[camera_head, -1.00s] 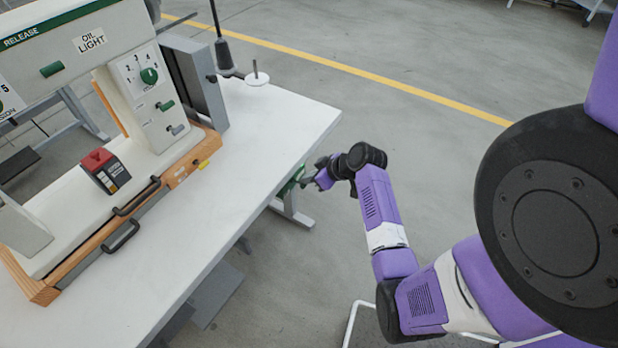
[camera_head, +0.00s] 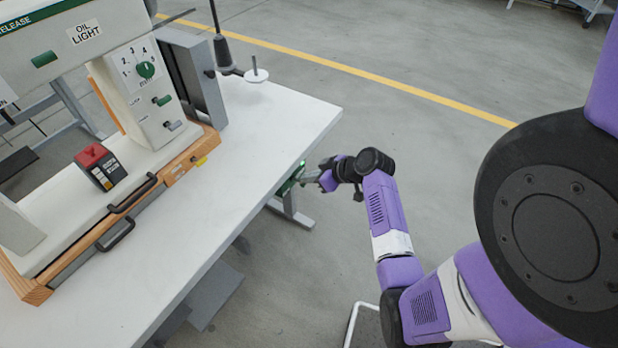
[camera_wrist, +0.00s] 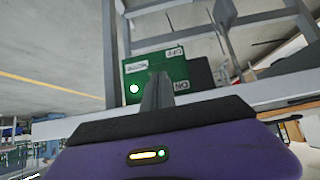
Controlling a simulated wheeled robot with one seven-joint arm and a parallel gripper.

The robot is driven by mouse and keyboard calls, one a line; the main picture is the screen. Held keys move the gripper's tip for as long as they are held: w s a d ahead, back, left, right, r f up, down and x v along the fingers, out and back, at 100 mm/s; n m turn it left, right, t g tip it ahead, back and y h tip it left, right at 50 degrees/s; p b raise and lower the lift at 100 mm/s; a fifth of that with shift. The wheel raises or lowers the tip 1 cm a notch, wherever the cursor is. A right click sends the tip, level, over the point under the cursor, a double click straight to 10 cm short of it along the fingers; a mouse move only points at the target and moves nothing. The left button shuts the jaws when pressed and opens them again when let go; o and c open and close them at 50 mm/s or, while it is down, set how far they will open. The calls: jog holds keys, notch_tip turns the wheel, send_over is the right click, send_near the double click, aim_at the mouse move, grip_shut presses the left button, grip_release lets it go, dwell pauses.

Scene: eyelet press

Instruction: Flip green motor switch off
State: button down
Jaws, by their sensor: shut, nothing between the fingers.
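The green motor switch box (camera_wrist: 168,68) is mounted under the table edge. In the wrist view its OFF and ON labels appear upside down, with ON nearer my gripper. A bright round light (camera_wrist: 134,89) glows on its face. My gripper (camera_wrist: 157,78) is shut and empty, its fingers in front of the box and hiding part of its face. I cannot tell whether they touch it, and the switch lever cannot be made out. In the head view my gripper (camera_head: 301,179) is beside the green box (camera_head: 290,183) at the table's right side.
The white table (camera_head: 255,130) carries the large press (camera_head: 145,105) with a dial and small green and grey switches. A red-topped box (camera_head: 97,165) sits on its base, with black handles (camera_head: 115,235) in front. Open floor lies right of the table.

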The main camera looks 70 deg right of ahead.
jog(key=f+t+b, duration=0.2)
jog(key=b, duration=0.6)
jog(key=s+f+t+h+b, duration=0.1)
jog(key=f+t+b, duration=0.1)
jog(key=b, duration=0.6)
jog(key=shift+s+a+f+t, duration=0.2)
jog(key=shift+f+t, duration=0.1)
jog(key=shift+t, duration=0.2)
jog(key=shift+f+b, duration=0.1)
jog(key=shift+b, duration=0.35)
jog(key=v, duration=0.8)
